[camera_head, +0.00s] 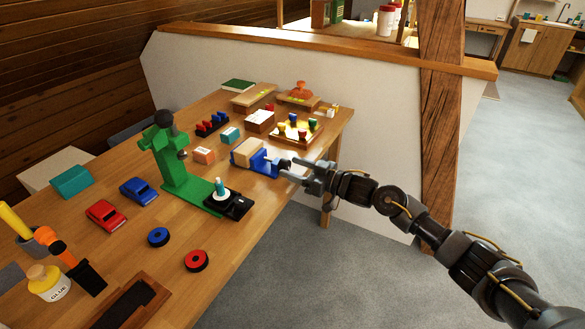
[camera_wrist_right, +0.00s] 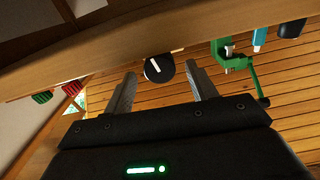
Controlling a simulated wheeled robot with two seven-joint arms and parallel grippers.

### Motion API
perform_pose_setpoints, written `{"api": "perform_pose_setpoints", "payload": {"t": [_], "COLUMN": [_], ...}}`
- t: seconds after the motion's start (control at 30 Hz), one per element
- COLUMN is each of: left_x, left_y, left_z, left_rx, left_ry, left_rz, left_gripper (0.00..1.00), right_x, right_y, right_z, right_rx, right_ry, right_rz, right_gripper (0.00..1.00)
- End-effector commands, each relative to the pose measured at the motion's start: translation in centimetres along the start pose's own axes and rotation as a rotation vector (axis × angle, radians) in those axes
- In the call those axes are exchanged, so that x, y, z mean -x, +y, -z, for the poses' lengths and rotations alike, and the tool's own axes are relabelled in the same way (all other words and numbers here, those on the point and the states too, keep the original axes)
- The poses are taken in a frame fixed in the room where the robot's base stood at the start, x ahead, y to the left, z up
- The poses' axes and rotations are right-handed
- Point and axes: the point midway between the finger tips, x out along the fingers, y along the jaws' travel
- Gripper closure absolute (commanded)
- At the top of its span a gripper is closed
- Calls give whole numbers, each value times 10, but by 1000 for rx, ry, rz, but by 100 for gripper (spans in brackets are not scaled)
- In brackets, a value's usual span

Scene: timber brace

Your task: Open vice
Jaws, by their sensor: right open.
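The blue vice (camera_head: 264,163) sits near the table's right edge in the head view, with a wooden block (camera_head: 243,151) at its left end. A dark handle end (camera_head: 284,162) sticks out on its right side. My right gripper (camera_head: 291,170) is open at that end, just right of the vice. In the right wrist view, a round black knob with a pale bar (camera_wrist_right: 158,68) shows between and beyond my two spread fingers. It looks like the vice's handle end; whether the fingers touch it I cannot tell. My left gripper is not in view.
A green press (camera_head: 178,165) stands left of the vice, with a small bottle (camera_head: 220,188) at its base. A tray of coloured pegs (camera_head: 296,128) lies behind the vice. Toy cars (camera_head: 107,215) and red (camera_head: 197,260) and blue discs lie nearer. A wooden post (camera_head: 440,120) stands right.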

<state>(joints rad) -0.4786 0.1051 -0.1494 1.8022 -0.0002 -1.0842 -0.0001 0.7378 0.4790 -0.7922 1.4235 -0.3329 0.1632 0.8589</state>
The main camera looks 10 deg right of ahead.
Motion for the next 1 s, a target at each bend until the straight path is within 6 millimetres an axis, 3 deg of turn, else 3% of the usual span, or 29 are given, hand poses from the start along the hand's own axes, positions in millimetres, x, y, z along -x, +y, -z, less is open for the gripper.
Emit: {"api": "perform_pose_setpoints", "payload": {"t": [0.43, 0.77, 1.0], "left_x": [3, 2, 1], "left_y": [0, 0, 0], "left_z": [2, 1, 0], "left_rx": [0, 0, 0], "left_ry": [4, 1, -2], "left_rz": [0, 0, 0], "left_gripper": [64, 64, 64], "right_x": [-10, -9, -9], "right_y": [0, 0, 0], "right_z": [0, -1, -1], "right_rx": [1, 1, 25], "right_ry": [-1, -1, -1], "right_rz": [-1, -2, -2], "right_gripper": [44, 88, 88]}}
